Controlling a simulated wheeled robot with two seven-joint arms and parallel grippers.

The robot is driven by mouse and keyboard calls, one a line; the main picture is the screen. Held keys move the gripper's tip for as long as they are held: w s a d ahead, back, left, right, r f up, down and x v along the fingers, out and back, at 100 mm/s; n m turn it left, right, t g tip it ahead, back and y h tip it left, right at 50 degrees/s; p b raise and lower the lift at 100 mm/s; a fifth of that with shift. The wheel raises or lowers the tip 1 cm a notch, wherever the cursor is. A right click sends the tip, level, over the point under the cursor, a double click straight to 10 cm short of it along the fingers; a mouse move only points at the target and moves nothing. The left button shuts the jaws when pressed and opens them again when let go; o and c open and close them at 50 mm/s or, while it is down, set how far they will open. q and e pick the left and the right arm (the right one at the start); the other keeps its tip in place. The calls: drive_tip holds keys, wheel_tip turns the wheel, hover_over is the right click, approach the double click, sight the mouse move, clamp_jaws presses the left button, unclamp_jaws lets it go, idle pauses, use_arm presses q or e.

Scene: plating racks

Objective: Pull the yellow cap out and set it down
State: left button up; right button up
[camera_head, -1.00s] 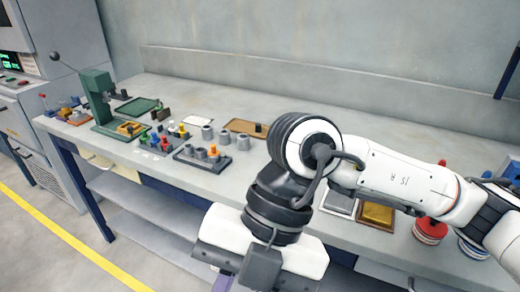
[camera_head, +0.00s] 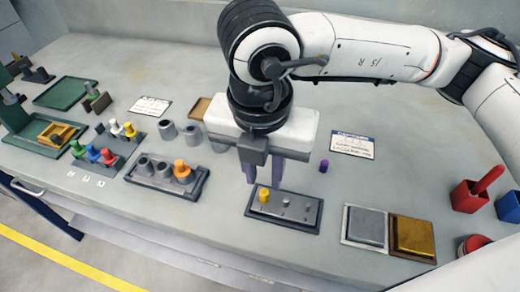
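A yellow cap (camera_head: 264,194) stands upright at the left end of a small dark rack (camera_head: 300,225) with a grey top. Two low grey pegs or sockets show to its right on the same rack. My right gripper (camera_head: 263,178) points down from above with its two purple fingers apart and nothing seen between them. The fingertips are just above and behind the yellow cap in the picture; I cannot tell the exact height gap. My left gripper is out of view.
A rack (camera_head: 160,184) with grey cylinders and an orange cap stands to the left. Another rack with coloured pegs (camera_head: 108,157) is farther left. A silver plate (camera_head: 366,225) and a gold plate (camera_head: 413,236) lie to the right. A small purple cap (camera_head: 324,166) stands behind.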

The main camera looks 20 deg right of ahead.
sight(264, 192)
drive_tip(key=f, duration=0.5)
drive_tip(key=shift+w+d+f, duration=0.2)
drive_tip(key=shift+w, duration=0.1)
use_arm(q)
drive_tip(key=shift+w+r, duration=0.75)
use_arm(e)
drive_tip(key=shift+w+f, duration=0.15)
drive_tip(key=shift+f, duration=0.45)
clamp_jaws()
drive_tip(key=shift+c, duration=1.8)
unclamp_jaws()
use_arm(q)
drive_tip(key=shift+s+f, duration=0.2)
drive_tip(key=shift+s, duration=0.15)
use_arm(e)
clamp_jaws()
use_arm(q)
drive_tip(key=shift+p, duration=0.3)
use_arm(e)
drive_tip(key=shift+r, duration=0.15)
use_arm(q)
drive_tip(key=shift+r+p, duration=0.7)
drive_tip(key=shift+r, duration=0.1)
use_arm(e)
drive_tip(key=shift+r, duration=2)
